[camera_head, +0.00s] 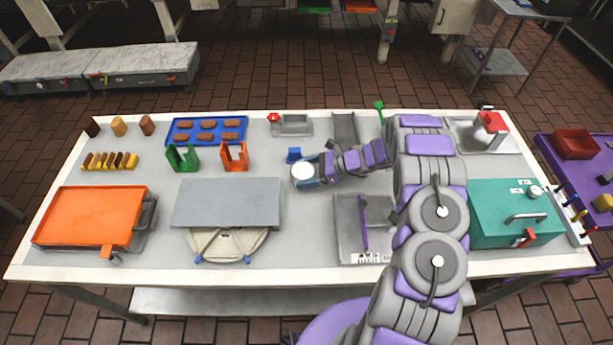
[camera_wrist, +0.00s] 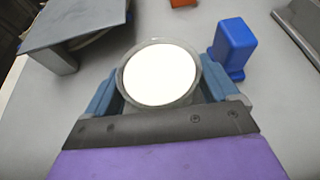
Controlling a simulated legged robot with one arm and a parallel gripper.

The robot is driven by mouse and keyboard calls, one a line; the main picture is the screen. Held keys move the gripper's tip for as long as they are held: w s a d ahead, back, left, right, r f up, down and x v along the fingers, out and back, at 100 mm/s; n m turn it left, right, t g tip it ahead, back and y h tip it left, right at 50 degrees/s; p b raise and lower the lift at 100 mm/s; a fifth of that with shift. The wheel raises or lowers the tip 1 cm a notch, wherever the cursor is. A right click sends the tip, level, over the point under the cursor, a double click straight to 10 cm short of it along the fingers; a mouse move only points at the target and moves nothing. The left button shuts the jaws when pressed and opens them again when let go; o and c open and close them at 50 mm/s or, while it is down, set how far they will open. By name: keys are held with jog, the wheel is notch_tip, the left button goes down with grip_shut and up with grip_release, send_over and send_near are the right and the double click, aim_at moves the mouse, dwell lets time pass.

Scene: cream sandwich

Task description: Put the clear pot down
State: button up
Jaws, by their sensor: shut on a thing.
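The clear pot (camera_wrist: 160,75) has a grey see-through rim and a white top or filling. It sits between the two blue fingers of my gripper (camera_wrist: 165,88), which is shut on it. In the head view the pot (camera_head: 302,172) is over the middle of the table, with my gripper (camera_head: 308,172) reaching it from the right. The pot looks upright. I cannot tell whether its base touches the table, as its lower part is hidden.
A blue block (camera_head: 294,155) stands just behind the pot; it is at the right in the wrist view (camera_wrist: 231,48). A grey raised plate (camera_head: 228,202) is at left front, and orange (camera_head: 233,156) and green (camera_head: 182,158) holders are behind it. Bare table lies in front of the pot.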

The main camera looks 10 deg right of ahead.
jog(key=shift+d, duration=0.1)
jog(key=c, duration=0.3)
jog(key=shift+d, duration=0.2)
jog(key=shift+c, duration=0.6)
jog(key=shift+d, duration=0.35)
jog(key=w+r+m+t+h+p, duration=0.1)
jog(key=w+r+m+t, duration=0.25)
jog(key=r, duration=0.85)
jog(key=w+r+m+t+h, duration=0.2)
jog(key=w+r+t, duration=0.15)
jog(key=r, duration=0.75)
jog(key=s+r+m+t+h, duration=0.2)
jog(key=s+r+m+h, duration=0.3)
jog(key=r, duration=0.5)
jog(key=shift+s+a+r+m+t+h+b, duration=0.3)
jog(key=shift+s+a+m+h+b, duration=0.15)
jog(key=shift+m, duration=0.2)
